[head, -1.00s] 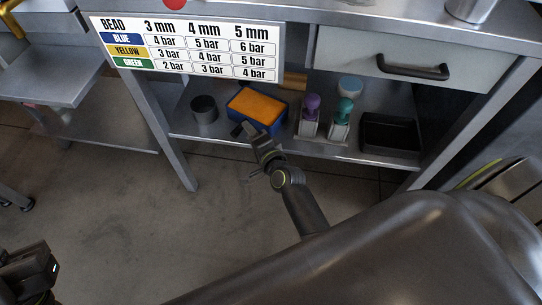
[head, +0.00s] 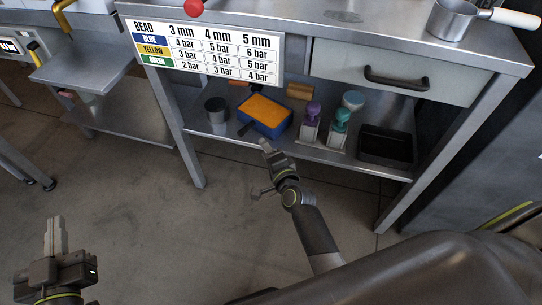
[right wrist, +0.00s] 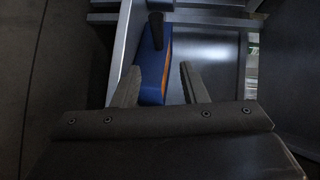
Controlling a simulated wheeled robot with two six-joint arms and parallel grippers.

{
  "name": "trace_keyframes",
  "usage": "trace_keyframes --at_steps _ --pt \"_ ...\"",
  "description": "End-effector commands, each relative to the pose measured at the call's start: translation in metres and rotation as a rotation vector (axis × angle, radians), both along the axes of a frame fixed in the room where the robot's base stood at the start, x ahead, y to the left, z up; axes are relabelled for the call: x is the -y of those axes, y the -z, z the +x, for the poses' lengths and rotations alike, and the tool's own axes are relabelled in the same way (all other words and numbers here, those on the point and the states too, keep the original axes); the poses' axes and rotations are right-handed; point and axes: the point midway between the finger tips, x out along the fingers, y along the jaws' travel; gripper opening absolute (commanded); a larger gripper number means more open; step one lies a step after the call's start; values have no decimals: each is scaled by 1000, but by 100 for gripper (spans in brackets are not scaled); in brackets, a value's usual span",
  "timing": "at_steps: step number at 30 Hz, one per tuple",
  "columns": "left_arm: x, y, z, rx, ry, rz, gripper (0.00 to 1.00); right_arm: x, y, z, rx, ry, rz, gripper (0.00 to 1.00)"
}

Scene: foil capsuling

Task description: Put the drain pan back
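A black rectangular tray (head: 386,147), the thing most like a drain pan, lies on the lower shelf at the right. A blue tub with an orange top and a dark handle (head: 264,115) is on the same shelf, left of the middle. My right gripper (head: 266,147) is in front of the shelf, just below the blue tub. In the right wrist view its fingers (right wrist: 158,85) are apart with nothing held, and the blue tub (right wrist: 151,62) shows beyond them. My left gripper (head: 54,235) is over the floor at lower left; its finger gap is unclear.
A dark cup (head: 216,110), a purple-topped bottle (head: 311,122) and a teal-topped bottle (head: 340,127) share the shelf (head: 295,149). A closed drawer (head: 400,70) and table legs frame it. A saucepan (head: 452,20) stands on the tabletop. The floor in front is clear.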

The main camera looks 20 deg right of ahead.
Motion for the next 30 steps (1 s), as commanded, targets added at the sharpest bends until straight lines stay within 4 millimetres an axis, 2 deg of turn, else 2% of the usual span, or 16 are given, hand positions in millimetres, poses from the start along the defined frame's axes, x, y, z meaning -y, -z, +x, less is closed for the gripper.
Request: trace_keyframes --at_steps 8,11,13,17,21,27,30 --pt "0 6 0 -31 0 -8 0 3 -2 -2 4 2 -18 39" --pt "0 6 0 -30 0 -7 0 16 -11 -13 26 4 -109 39" --pt "0 6 0 -30 0 -6 0 32 -23 -28 51 5 -231 39" --pt "0 6 0 -29 0 -6 0 66 -58 -68 104 12 -542 39" --pt "0 6 0 -29 -1 -6 0 95 -104 -115 145 19 -904 39" --pt "0 6 0 -29 -1 -6 0 115 -164 -169 174 34 -1311 39" --pt "0 6 0 -29 -1 -6 0 118 -183 -184 180 41 -1432 39"
